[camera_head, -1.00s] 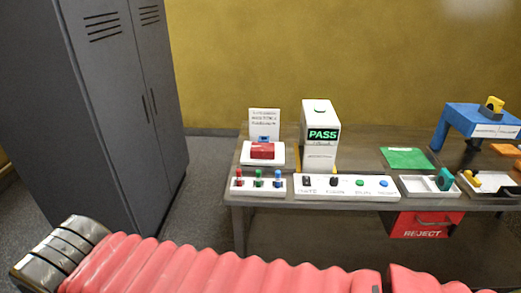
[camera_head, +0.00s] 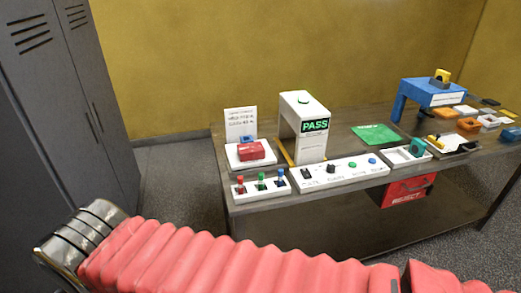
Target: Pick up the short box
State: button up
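A low red box (camera_head: 251,151) rests on a white platform (camera_head: 262,162) at the left end of the table. A small blue piece (camera_head: 247,139) stands just behind it, partly hidden. No label marks any item as the short box, so I cannot tell for certain which one it is. My arm in its red ribbed sleeve crosses the bottom of the view, with a grey metal part at its left end. My gripper's fingers are not in view.
A white PASS machine (camera_head: 303,130), a switch strip (camera_head: 258,185) and a button panel (camera_head: 340,173) stand near the red box. A green mat (camera_head: 376,136), white tray (camera_head: 398,154) and blue stand (camera_head: 432,92) are farther right. A grey locker (camera_head: 45,110) is at left.

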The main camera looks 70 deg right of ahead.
aim_at(252, 151)
jog(key=z, duration=0.4)
jog(key=i, duration=0.55)
jog(key=z, duration=0.7)
jog(key=i, duration=0.5)
jog(key=z, duration=0.3)
